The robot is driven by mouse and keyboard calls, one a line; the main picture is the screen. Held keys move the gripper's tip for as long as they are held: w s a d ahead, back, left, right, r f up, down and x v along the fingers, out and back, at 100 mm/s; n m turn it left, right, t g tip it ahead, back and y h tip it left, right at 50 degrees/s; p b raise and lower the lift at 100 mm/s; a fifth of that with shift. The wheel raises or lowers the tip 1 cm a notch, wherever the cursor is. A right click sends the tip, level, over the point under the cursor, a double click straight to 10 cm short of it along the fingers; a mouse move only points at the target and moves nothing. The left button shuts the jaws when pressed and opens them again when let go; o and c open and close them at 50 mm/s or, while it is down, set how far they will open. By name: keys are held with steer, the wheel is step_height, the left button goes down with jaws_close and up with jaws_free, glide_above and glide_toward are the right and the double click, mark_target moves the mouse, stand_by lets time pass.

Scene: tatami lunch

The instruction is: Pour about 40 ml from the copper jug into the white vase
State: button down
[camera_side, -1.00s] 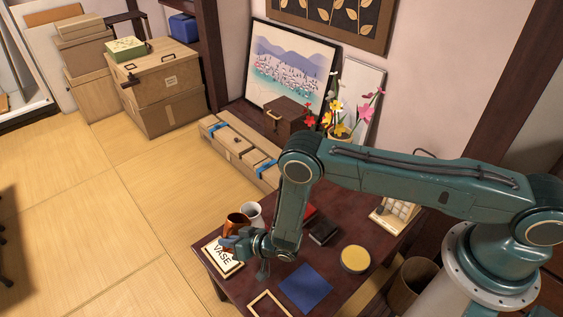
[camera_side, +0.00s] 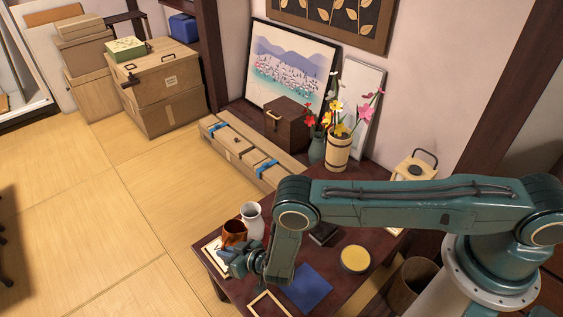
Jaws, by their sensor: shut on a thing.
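The copper jug (camera_side: 234,232) is at the left end of the dark table, just left of and in front of the white vase (camera_side: 252,221). My gripper (camera_side: 229,249) is shut on the jug from the front. The jug looks close to upright, and its lower part is hidden by my gripper. The vase stands upright with its mouth showing, and its lower right side is close to my arm. I cannot tell whether the jug touches the vase or the table. The liquid inside either one does not show.
A pale card (camera_side: 209,250) lies under my gripper, mostly covered. A blue cloth (camera_side: 308,288), a wooden frame (camera_side: 268,304) and a round yellow-topped tin (camera_side: 355,259) lie on the table. A wooden flower bucket (camera_side: 338,153) stands at the back. Open tatami lies left.

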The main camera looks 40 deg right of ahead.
steer(key=shift+s+a+f+n+t+h+b, duration=0.15)
steer(key=shift+a+f+n+t+h+b, duration=0.15)
steer(key=shift+f, duration=0.2)
steer(key=shift+s+a+f+n+t+h+b, duration=0.1)
steer(key=shift+s+a+f+n+h+b, duration=0.1)
steer(key=shift+a+f+n+b, duration=0.25)
steer(key=shift+f, duration=0.1)
